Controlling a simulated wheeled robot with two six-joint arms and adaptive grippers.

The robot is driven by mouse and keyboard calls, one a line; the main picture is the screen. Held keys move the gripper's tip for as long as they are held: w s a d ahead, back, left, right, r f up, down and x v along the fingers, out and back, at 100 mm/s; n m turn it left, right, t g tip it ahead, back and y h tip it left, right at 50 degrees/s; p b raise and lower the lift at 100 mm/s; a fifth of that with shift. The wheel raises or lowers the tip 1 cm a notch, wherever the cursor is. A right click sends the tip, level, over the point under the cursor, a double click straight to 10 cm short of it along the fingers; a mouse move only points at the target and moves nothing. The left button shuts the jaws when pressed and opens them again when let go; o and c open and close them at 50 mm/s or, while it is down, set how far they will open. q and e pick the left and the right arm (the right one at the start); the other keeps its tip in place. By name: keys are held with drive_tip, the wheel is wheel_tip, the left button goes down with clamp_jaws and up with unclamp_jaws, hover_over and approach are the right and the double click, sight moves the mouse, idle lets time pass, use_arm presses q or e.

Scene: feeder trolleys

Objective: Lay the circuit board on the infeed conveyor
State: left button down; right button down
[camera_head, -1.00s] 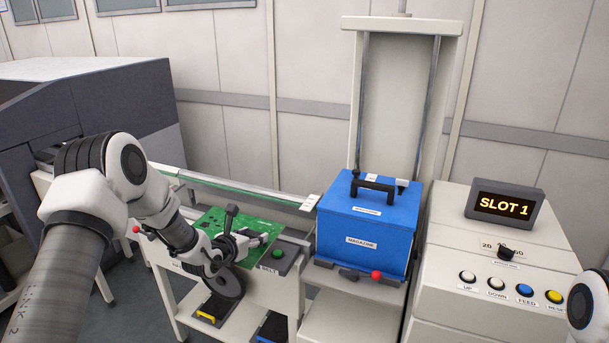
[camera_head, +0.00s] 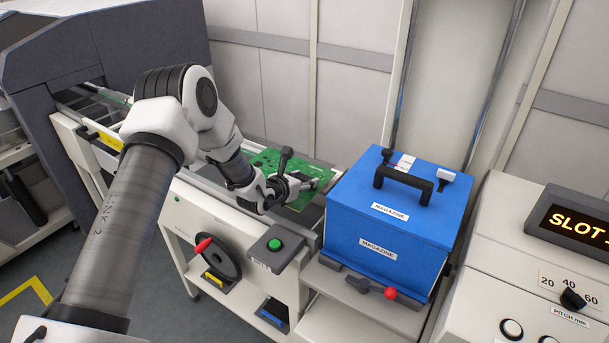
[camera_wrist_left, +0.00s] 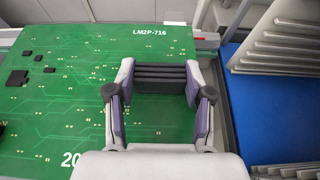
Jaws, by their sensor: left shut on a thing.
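The green circuit board (camera_head: 268,158) is over the infeed conveyor (camera_head: 204,182), beside the blue magazine. My left gripper (camera_head: 308,182) is shut on the board near its magazine end. In the left wrist view the board (camera_wrist_left: 60,110) lies flat under the gripper (camera_wrist_left: 160,95), with the print LM2P-716 and dark chips showing. The arm hides part of the board in the head view. I cannot tell whether the board touches the belt. My right gripper is out of view.
The blue magazine (camera_head: 387,232) stands close to the conveyor's right end. A green button box (camera_head: 274,245) and a handwheel (camera_head: 212,258) are on the front. A dark machine (camera_head: 110,55) is at the left, a control panel (camera_head: 555,265) at the right.

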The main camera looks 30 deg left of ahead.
use_arm(q)
drive_tip(key=shift+w+f+b, duration=0.15)
drive_tip(key=shift+w+f, duration=0.05)
drive_tip(key=shift+f, duration=0.35)
drive_tip(key=shift+w+f+b, duration=0.15)
drive_tip(key=shift+w+f, duration=0.05)
drive_tip(key=shift+f, duration=0.3)
drive_tip(key=shift+s+r, duration=0.2)
drive_tip(key=shift+s, duration=0.1)
drive_tip(key=shift+w+f, duration=0.15)
drive_tip(key=shift+f, duration=0.25)
drive_tip(key=shift+f+b, duration=0.75)
drive_tip(key=shift+b, duration=0.2)
drive_tip(key=shift+f+b, duration=0.6)
drive_tip(key=shift+b, duration=0.25)
